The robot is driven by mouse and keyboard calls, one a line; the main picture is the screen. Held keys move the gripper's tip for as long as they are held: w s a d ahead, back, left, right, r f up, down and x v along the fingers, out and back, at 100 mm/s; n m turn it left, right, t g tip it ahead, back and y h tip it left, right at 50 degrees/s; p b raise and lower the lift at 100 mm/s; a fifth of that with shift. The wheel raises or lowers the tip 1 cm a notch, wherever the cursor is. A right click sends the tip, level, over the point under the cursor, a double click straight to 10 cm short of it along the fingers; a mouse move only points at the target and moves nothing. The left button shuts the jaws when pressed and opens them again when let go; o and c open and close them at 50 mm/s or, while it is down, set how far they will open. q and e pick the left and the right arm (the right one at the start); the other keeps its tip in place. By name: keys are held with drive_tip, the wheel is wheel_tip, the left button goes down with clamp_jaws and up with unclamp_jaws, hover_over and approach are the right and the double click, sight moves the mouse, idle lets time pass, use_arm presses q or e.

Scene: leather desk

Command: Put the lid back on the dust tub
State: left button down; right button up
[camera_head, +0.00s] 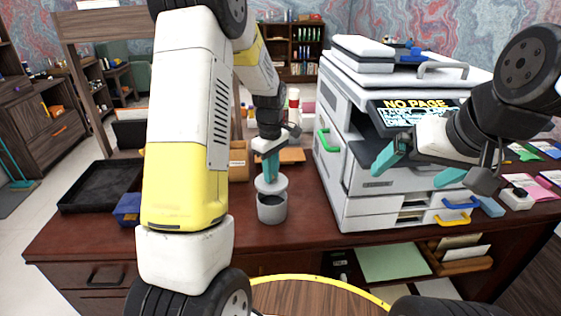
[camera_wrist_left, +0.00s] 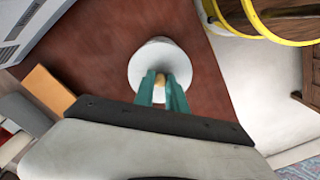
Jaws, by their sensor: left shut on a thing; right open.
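The dust tub (camera_head: 272,210) is a small grey cylinder standing on the dark red desk, left of the printer. Its dark opening shows below the lid. The lid (camera_head: 270,184) is a pale round disc just above the tub, a little toward its back. My left gripper (camera_head: 270,170) is shut on the lid's knob. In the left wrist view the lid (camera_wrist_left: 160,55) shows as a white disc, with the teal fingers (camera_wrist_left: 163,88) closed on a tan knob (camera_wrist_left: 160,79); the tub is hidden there. My right gripper (camera_head: 420,167) is open and empty in front of the printer.
The large white printer (camera_head: 345,150) stands close to the right of the tub. A black tray (camera_head: 98,187) and a blue box (camera_head: 127,209) are at the left. An orange-brown box (camera_head: 238,163) is behind the tub. The desk (camera_head: 305,210) between tub and printer is clear.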

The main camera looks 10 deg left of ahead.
sight(272, 185)
use_arm(q)
drive_tip(key=shift+f, duration=2.65)
drive_tip(key=shift+f, duration=0.15)
drive_tip(key=c, duration=1.3)
unclamp_jaws()
drive_tip(key=shift+o, duration=0.3)
drive_tip(key=o, duration=0.4)
drive_tip(key=shift+o, duration=0.2)
drive_tip(key=shift+r, duration=3.55)
